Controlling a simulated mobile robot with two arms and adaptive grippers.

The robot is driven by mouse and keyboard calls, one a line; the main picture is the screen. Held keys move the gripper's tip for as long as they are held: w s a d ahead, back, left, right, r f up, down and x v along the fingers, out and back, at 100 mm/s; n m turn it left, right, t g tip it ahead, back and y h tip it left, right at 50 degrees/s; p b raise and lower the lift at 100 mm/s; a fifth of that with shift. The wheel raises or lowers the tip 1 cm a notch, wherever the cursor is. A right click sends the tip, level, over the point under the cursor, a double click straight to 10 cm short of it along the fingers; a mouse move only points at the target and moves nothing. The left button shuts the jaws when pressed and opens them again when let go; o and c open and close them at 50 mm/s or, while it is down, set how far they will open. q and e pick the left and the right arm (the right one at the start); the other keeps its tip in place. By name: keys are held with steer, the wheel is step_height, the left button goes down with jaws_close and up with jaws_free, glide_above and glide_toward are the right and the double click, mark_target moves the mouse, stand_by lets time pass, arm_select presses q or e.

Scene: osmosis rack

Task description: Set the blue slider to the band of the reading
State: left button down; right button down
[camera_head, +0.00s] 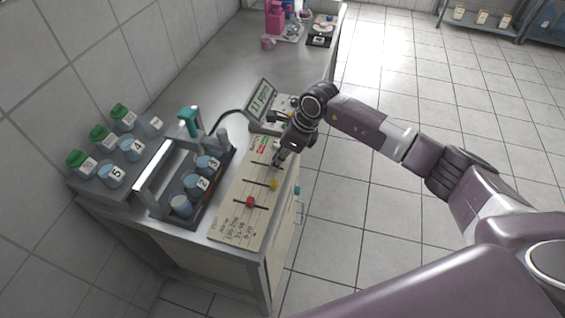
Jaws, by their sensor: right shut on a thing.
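A beige slider board (228,222) lies along the counter's front edge. It has three slots and small printed lines at its near end. A red slider (250,201) and a yellow slider (274,184) sit in the two nearer slots. My right gripper (277,163) reaches down from the right onto the third, farthest slot and is shut there, on what appears to be the blue slider, whose knob is hidden by the fingers. A tilted meter display (260,101) behind the board seems to read 11 ppm. My left gripper is not in view.
A grey rack (160,212) with numbered blue cups stands left of the board, with a teal-handled tool (188,119) behind it. Green-capped bottles (102,136) and more cups stand farther left. Pink bottles (274,18) are at the far end; the counter before them is clear.

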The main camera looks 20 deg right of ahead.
steer(key=shift+w+a, duration=0.3)
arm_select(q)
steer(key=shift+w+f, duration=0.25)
arm_select(e)
steer(key=shift+r, duration=0.1)
steer(key=c, duration=1.8)
jaws_free()
steer(key=shift+s, duration=0.1)
steer(key=shift+d+r, duration=0.1)
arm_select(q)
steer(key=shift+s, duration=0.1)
arm_select(e)
steer(key=v, duration=1.1)
steer(key=shift+s+r, duration=0.2)
steer(key=shift+r, duration=0.15)
steer(key=shift+d, duration=0.1)
